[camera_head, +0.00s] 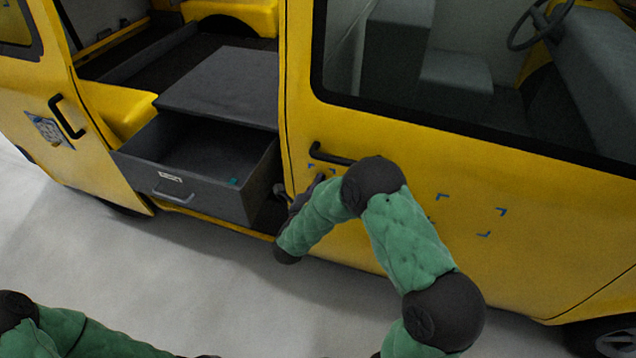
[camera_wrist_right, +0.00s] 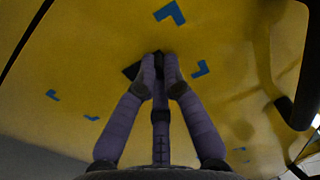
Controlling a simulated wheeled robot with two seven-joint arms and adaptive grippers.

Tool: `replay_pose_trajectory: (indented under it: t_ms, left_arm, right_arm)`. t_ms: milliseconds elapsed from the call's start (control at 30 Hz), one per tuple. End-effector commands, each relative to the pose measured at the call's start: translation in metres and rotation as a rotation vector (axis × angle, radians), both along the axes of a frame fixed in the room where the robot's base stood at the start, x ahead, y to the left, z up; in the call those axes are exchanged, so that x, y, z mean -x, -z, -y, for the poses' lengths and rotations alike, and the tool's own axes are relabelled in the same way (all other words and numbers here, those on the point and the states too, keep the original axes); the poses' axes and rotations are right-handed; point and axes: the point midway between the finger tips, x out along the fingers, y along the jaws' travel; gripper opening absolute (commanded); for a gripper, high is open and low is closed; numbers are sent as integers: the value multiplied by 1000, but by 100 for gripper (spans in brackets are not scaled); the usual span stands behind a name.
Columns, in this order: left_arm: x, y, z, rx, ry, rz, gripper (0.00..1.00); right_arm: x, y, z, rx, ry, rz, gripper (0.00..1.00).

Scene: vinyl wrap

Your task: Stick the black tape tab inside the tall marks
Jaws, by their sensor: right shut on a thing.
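The tab is at or very near the yellow panel; contact cannot be told. Blue corner marks spread around it: a large one (camera_wrist_right: 170,13) above, one (camera_wrist_right: 201,68) to the right, and two (camera_wrist_right: 53,95) (camera_wrist_right: 91,117) to the left. In the head view, part of this mark set (camera_head: 315,167) shows beside the gripper. My left gripper is out of view.
Another set of blue corner marks (camera_head: 500,212) is on the panel to the right. The black door handle (camera_head: 332,155) juts out just above the gripper. An open grey drawer (camera_head: 205,178) sticks out of the van at left. Grey floor (camera_head: 150,270) is clear.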

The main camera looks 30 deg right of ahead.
Motion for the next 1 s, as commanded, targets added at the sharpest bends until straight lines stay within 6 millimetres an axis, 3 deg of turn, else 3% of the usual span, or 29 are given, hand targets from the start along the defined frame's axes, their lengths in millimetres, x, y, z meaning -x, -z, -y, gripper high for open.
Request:
replay_pose_trajectory:
  t_ms: [200, 300, 333, 767, 1000]
  left_arm:
    - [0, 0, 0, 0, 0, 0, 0]
    - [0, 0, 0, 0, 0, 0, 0]
    - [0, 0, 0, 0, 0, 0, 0]
    - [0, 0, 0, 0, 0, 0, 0]
    - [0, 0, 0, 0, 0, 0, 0]
  right_arm:
    - [-1, -1, 1, 0, 2, 3, 0]
    - [-1, -1, 1, 0, 2, 3, 32]
    - [-1, -1, 1, 0, 2, 3, 37]
    - [3, 0, -4, -1, 0, 1, 37]
    - [26, 0, -33, 0, -4, 0, 37]
